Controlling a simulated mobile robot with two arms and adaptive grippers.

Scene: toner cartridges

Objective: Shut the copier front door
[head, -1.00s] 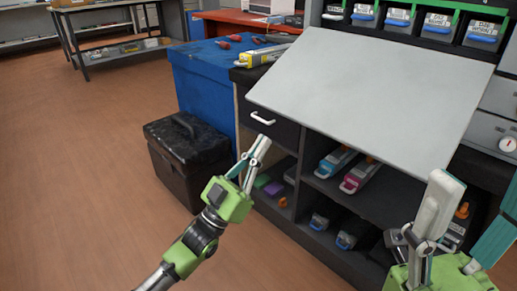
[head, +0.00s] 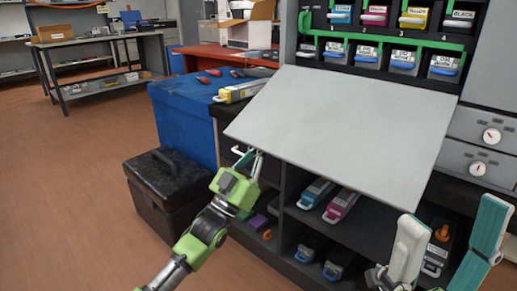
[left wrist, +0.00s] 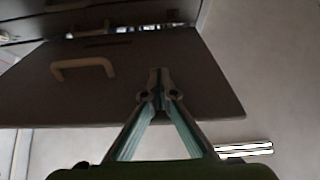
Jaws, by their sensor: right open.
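The copier front door (head: 340,125) is a light grey flat panel that hangs open, sloping down towards me below the cartridge slots. My left gripper (head: 253,154) is just under the door's lower left edge, with its fingertips together and nothing between them. The left wrist view shows the door's dark underside (left wrist: 205,85) with a pale handle (left wrist: 82,67) left of the fingertips (left wrist: 159,75). I cannot tell whether the tips touch it. My right gripper (head: 450,230) is open and empty at the lower right, below the door's right corner.
Labelled toner cartridges (head: 402,57) sit in rows above the door. Below it, a shelf holds a blue cartridge (head: 317,192) and a magenta one (head: 341,206). A blue cabinet (head: 185,120) and black case (head: 163,185) stand left. The floor at left is clear.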

